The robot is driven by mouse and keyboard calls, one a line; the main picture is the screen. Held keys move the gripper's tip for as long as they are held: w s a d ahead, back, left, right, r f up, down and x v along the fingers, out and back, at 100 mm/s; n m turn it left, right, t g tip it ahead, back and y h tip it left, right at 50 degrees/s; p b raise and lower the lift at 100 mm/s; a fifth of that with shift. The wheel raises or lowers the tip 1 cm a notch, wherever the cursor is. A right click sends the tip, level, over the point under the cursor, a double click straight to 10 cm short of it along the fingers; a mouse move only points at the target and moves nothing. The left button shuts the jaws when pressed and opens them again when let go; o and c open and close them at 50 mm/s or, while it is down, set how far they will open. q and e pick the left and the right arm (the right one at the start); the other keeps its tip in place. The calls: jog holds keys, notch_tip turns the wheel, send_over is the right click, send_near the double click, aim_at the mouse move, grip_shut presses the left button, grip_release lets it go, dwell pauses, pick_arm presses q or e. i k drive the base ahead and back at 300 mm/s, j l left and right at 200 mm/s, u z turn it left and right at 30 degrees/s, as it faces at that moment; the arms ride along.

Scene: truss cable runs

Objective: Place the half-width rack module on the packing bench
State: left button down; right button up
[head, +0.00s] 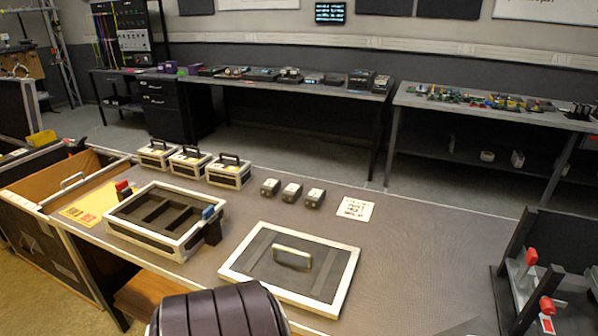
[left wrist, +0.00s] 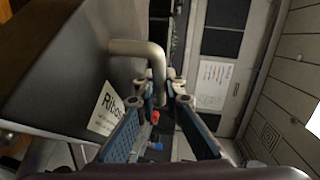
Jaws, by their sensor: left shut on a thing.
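In the left wrist view my left gripper (left wrist: 168,92) is shut on the grey bent handle (left wrist: 150,50) of a dark box (left wrist: 75,60). The box has a white label (left wrist: 105,108) starting "Rib"; I cannot confirm it is the half-width rack module. Much of the box is out of frame, and the gripper and box do not show in the head view. A grey bench (head: 420,250) spans the head view. An open white-edged case (head: 190,246) with dark compartments and a lid with a handle (head: 325,297) lie on it. My right gripper is in neither view.
Several handled cases (head: 228,172) and small dark blocks (head: 292,192) stand along the bench's back, beside a white card (head: 356,208). A dark rack with red clamps (head: 530,258) is at right. Bench room right of the lid is clear.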

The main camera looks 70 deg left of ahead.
aim_at(417, 303)
jog(key=u, duration=1.55)
jog(key=i+l+u, duration=0.25)
jog(key=l, duration=0.2)
jog(key=l+u, duration=0.25)
jog(key=l, duration=0.2)
jog(key=i+l+u, duration=0.2)
jog(key=l, duration=0.95)
jog(key=i+u, duration=0.05)
